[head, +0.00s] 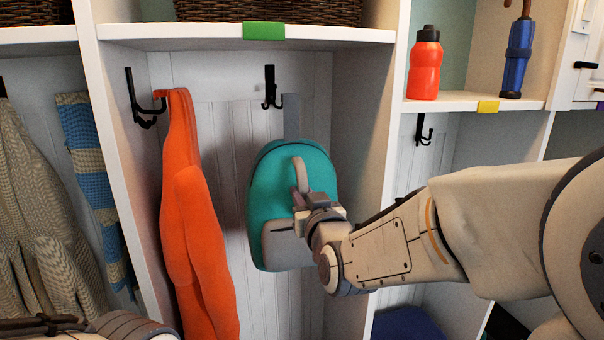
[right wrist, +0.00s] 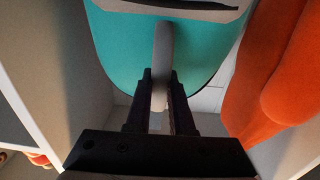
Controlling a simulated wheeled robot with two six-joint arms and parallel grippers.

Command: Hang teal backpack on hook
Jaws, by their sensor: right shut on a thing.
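The teal backpack (head: 270,190) hangs upright in the air inside the middle cubby, in front of the panelled back wall. It has a grey front pocket and a grey loop (head: 291,115) standing up from its top. My right gripper (head: 301,188) is shut on the grey handle on its front; the wrist view shows both fingers around this handle (right wrist: 163,60). A black hook (head: 270,88) is on the back wall, just left of the loop; contact between them cannot be told. Part of my left arm shows at the bottom left; its fingertips are not clear.
An orange garment (head: 188,210) hangs from the left wall hook (head: 140,100), close beside the backpack. The shelf above carries a green tag (head: 264,31) and baskets. Cubby walls stand on both sides. An orange bottle (head: 425,65) stands on the right shelf.

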